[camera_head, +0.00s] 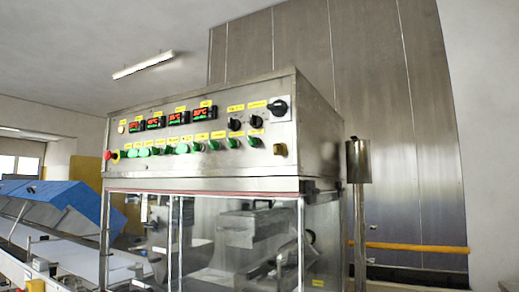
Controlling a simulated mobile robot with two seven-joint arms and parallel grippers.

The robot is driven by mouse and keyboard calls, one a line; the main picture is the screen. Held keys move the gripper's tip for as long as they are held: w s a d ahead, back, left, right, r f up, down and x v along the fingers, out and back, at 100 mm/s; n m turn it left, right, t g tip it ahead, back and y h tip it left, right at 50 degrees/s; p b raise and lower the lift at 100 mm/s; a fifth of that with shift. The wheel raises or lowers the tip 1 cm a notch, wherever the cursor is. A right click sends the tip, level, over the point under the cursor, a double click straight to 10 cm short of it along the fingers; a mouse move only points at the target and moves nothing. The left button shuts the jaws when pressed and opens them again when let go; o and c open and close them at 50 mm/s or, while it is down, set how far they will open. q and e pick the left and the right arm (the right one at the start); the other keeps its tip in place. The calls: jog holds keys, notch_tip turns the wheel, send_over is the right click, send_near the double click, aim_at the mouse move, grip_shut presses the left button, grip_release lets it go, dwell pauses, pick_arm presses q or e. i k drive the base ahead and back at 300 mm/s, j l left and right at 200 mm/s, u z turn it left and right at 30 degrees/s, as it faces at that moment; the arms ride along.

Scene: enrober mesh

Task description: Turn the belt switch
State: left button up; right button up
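The control panel (190,160) is on the front of a steel cabinet at the middle of the view. It carries two small black rotary switches, one at the left (234,124) and one at the right (256,121). A larger dark rotary switch (278,107) sits at the panel's upper right. Yellow labels are by the controls, but their text is too small to read, so I cannot tell which is the belt switch. Neither of my grippers is in view.
Several red-lit displays (154,124) and a row of green buttons (183,148) are on the panel. A red knob (107,155) is at its left end. Glass doors (240,240) are below. A blue-hooded conveyor (55,205) stands left, and a steel post (358,190) right.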

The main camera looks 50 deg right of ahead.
aim_at(182, 148)
jog(key=z, duration=1.4)
